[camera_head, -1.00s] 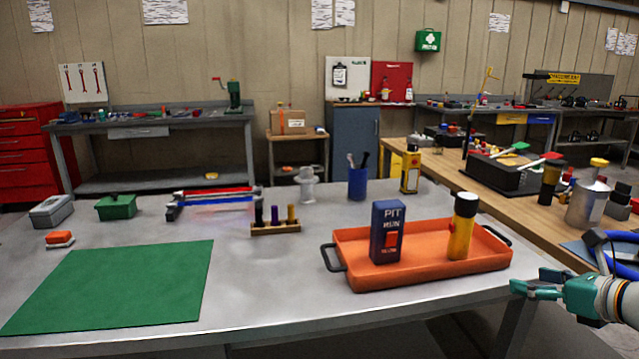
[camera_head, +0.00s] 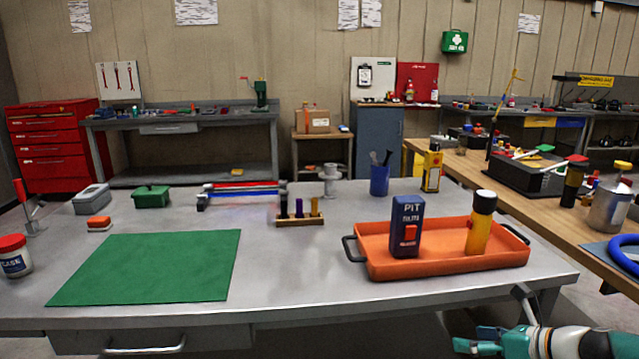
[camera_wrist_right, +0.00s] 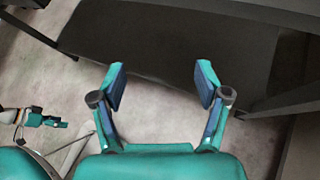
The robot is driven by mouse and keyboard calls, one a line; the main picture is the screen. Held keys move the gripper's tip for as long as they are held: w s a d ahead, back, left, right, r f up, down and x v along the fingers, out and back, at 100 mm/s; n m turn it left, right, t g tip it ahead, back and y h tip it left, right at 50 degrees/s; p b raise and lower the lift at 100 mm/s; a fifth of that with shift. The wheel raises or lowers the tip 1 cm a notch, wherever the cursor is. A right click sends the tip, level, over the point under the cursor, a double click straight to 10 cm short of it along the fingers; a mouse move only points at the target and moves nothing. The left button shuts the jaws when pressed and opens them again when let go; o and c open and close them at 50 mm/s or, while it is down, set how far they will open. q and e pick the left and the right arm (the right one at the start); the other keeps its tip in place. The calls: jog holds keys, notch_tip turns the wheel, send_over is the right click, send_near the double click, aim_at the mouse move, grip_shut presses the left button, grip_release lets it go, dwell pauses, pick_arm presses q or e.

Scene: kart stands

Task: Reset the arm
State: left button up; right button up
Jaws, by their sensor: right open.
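My right gripper (camera_head: 478,342) shows at the bottom right of the head view, low and in front of the table's front edge, apart from everything on the table. In the right wrist view its two fingers (camera_wrist_right: 160,88) are spread apart with nothing between them. Beyond them are the floor and the dark underside of the table. My left gripper is not in the head view. A small teal gripper part (camera_wrist_right: 45,120) shows at the left of the wrist view; I cannot tell its state.
A green mat (camera_head: 150,268) lies at left. A wooden bench (camera_head: 540,205) stands at right. The front middle of the table is clear.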

jog(key=s+a+f+n+g, duration=0.35)
jog(key=a+f, duration=0.35)
jog(key=f, duration=0.3)
jog(key=s+a+f+n+g, duration=0.25)
jog(key=s+a+f, duration=0.35)
jog(key=f, duration=0.4)
jog(key=s+a+f+n+g+h, duration=0.1)
jog(key=s+a+f+n+g, duration=0.25)
jog(key=s+f+n, duration=0.55)
jog(key=s+a+f+n+g+h, duration=0.2)
jog(key=s+a+f+n, duration=0.4)
jog(key=s, duration=0.5)
jog(key=w+d+r+n+t+p, duration=0.1)
jog(key=r+n+p, duration=0.3)
jog(key=r+p, duration=0.5)
jog(key=w+d+r+n+t+p, duration=0.1)
jog(key=r+n+p, duration=0.3)
jog(key=r+p, duration=0.6)
jog(key=shift+w+r+n, duration=0.3)
jog(key=shift+w+r, duration=0.2)
jog(key=shift+r, duration=0.1)
jog(key=shift+t, duration=0.25)
